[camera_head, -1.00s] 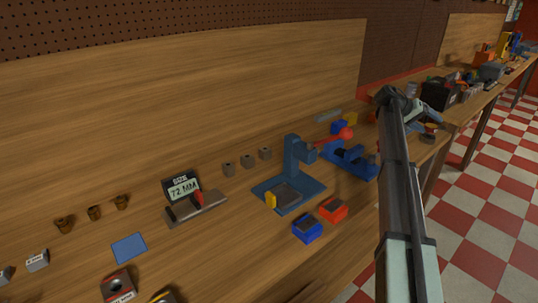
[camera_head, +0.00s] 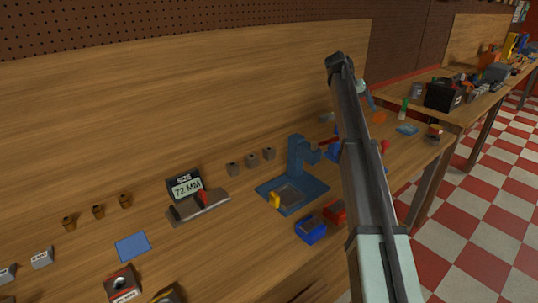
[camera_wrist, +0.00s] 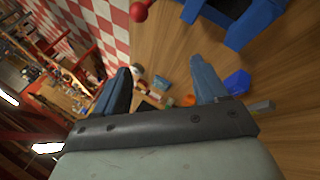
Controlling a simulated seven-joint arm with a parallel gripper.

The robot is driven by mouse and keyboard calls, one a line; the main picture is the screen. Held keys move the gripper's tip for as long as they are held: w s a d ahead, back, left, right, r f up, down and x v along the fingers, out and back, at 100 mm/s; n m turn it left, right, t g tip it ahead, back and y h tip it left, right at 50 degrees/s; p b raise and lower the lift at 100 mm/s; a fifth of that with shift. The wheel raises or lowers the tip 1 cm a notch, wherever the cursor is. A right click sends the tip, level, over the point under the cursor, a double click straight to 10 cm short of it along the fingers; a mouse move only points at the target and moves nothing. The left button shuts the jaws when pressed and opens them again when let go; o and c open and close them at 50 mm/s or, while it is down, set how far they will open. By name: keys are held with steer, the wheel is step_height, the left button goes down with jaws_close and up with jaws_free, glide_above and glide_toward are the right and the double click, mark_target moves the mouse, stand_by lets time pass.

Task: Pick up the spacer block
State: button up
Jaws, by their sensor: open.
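I cannot tell for sure which piece is the spacer block. Two small pale grey labelled blocks stand at the far left of the bench in the head view, one whole (camera_head: 42,258) and one near the frame edge (camera_head: 7,272).
A blue press (camera_head: 300,165) stands mid-bench, with a blue box (camera_head: 310,230) and a red box (camera_head: 335,212) in front. A size gauge (camera_head: 198,207) reads 72 MM. A blue mat (camera_head: 132,246) and brass pieces (camera_head: 97,211) lie left. A blue fixture (camera_wrist: 235,20) is near my gripper.

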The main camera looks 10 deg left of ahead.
steer(key=w+a+f+n+y, duration=0.1)
steer(key=a+f+n+y, duration=0.15)
steer(key=a, duration=0.75)
steer(key=w+a+f+n+y, duration=0.15)
steer(key=a+n, duration=0.25)
steer(key=a, duration=0.5)
steer(key=n+g+y, duration=0.1)
steer(key=n+y, duration=0.2)
steer(key=n, duration=0.3)
glide_above(269, 149)
step_height(269, 149, down, 4)
steer(key=shift+m, duration=0.25)
steer(key=f, duration=1.3)
steer(key=shift+w+f, duration=0.2)
steer(key=shift+c, duration=0.3)
steer(key=c, duration=1.1)
steer(key=shift+r, duration=0.1)
steer(key=shift+c, duration=0.2)
